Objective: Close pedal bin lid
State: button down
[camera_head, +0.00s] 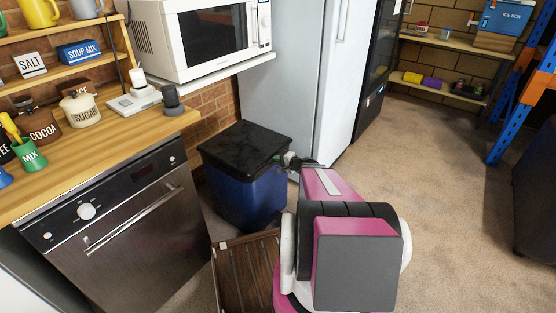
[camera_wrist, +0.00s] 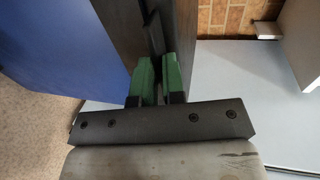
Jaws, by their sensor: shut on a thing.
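The pedal bin has a blue body (camera_head: 243,195) and a black lid (camera_head: 243,146). It stands on the floor between the oven and the fridge. In the head view the lid lies flat across the top of the bin, and I see no clear gap under it. My gripper (camera_head: 291,160) is at the lid's right edge. In the wrist view, the green fingers of my gripper (camera_wrist: 160,77) are shut on the edge of the dark lid (camera_wrist: 182,40), with the blue bin body (camera_wrist: 65,45) to the left. The fingertips' exact contact is partly hidden.
The fridge (camera_head: 290,75) stands right behind the bin. The oven (camera_head: 125,215) and wooden counter (camera_head: 95,140) are to the left. A brown wooden box (camera_head: 245,275) is in front of the bin. The carpet (camera_head: 450,190) to the right is clear.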

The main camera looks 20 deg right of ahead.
jog(key=shift+f, duration=0.6)
jog(key=c, duration=1.3)
grip_release()
jog(key=shift+f, duration=0.1)
jog(key=shift+r, duration=0.2)
jog(key=v, duration=1)
jog(key=shift+s+d+r, duration=0.1)
jog(key=shift+s+r, duration=0.1)
jog(key=shift+s, duration=0.1)
